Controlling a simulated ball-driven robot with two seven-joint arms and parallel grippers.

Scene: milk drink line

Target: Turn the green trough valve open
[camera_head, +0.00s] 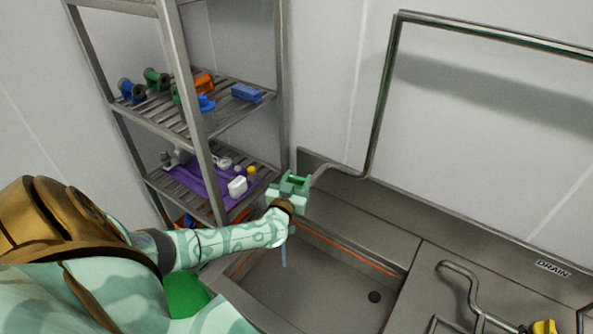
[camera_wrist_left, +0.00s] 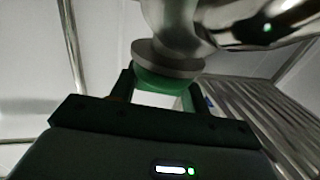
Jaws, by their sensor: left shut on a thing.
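The green trough valve shows in the wrist view as a green rim (camera_wrist_left: 165,82) under a grey metal body, between my left fingers. My left gripper (camera_head: 292,183) is at the end of the pipe over the trough's back left corner, shut on the valve; the fingers also show in the wrist view (camera_wrist_left: 160,100). In the head view the gripper hides most of the valve. A thin pale blue streak (camera_head: 284,250) runs down below the gripper into the trough (camera_head: 320,280). My right gripper is not in view.
A metal shelf rack (camera_head: 190,80) with coloured fittings and a purple mat (camera_head: 205,190) stands close to the left. A bent pipe (camera_head: 380,110) runs along the wall. A second spout (camera_head: 470,285) and a yellow part (camera_head: 543,327) are at the lower right, by the DRAIN label (camera_head: 552,268).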

